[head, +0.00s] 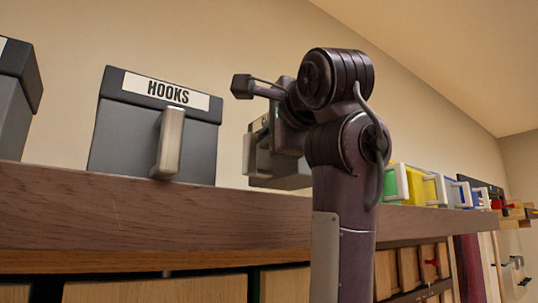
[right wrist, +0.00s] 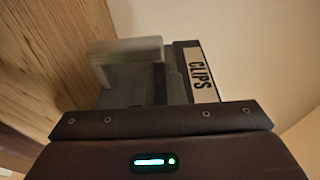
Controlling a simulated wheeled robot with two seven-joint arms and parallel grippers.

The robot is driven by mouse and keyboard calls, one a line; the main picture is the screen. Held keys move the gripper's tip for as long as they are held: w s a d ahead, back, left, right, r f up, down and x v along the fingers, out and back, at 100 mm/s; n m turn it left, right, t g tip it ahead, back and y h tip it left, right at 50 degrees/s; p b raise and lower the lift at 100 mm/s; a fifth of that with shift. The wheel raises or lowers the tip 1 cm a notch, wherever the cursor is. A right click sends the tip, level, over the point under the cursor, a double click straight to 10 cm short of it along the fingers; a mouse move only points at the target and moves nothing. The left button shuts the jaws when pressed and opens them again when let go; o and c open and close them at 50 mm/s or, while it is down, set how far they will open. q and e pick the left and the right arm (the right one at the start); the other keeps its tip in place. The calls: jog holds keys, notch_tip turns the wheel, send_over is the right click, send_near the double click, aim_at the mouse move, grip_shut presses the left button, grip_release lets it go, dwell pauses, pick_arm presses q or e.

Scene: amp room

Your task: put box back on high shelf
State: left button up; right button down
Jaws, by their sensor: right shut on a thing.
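A dark grey box (head: 285,172) with a light handle shows partly behind my right arm, at the high wooden shelf (head: 200,205). My left gripper is not in view.
A dark HOOKS box (head: 150,130) with a handle stands on the shelf to the left, with another dark box (head: 15,90) at the left edge. Green, yellow (head: 424,187) and blue boxes stand farther right. Wooden fronts (head: 155,290) lie below the shelf.

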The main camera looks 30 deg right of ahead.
jog(key=shift+w+f, duration=0.1)
jog(key=shift+f, duration=1.6)
jog(key=shift+f, duration=0.15)
jog(key=c, duration=1.5)
grip_release()
